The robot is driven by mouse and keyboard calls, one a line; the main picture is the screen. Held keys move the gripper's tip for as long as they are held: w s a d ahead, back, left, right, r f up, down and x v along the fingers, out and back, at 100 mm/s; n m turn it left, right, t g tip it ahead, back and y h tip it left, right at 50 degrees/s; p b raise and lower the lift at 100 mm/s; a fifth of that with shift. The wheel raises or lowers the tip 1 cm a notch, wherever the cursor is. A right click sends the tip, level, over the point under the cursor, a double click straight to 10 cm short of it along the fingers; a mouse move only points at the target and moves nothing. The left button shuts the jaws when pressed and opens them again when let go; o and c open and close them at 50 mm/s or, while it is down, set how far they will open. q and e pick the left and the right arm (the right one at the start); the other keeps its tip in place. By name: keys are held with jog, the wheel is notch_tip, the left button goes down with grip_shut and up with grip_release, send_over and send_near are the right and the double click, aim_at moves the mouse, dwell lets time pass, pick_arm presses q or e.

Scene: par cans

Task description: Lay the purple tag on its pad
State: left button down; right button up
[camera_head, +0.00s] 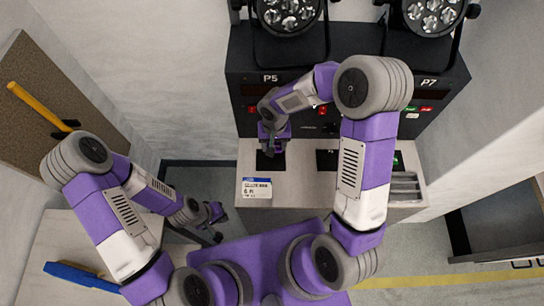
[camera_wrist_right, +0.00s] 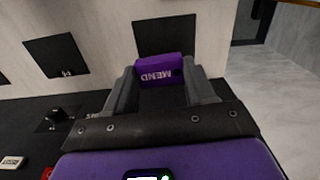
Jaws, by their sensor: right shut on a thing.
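The purple tag (camera_wrist_right: 158,69), marked MEND, is between the fingers of my right gripper (camera_wrist_right: 163,92) in the right wrist view. The gripper is shut on it. A black square pad (camera_wrist_right: 160,35) lies just beyond the tag. In the head view my right gripper (camera_head: 272,146) is over the leftmost pad (camera_head: 270,161) on the pale shelf (camera_head: 300,190), below P5. The tag is hard to make out there. I cannot tell whether it touches the pad. My left gripper (camera_head: 216,225) is open and empty, low at the left, away from the shelf.
Another black pad (camera_head: 326,160) lies to the right, partly behind my right arm. The black console (camera_head: 345,50) with par cans rises behind. A blue object (camera_head: 82,276) lies on the left table.

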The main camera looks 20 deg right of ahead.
aim_at(271, 161)
jog(key=shift+w+a+r+m, duration=0.1)
jog(key=shift+w+a+m, duration=0.1)
jog(key=shift+a+m, duration=0.15)
notch_tip(271, 161, down, 10)
jog(key=shift+w+a+f, duration=0.1)
jog(key=shift+w, duration=0.05)
jog(key=shift+b, duration=0.3)
jog(key=shift+f, duration=0.15)
jog(key=o, duration=1)
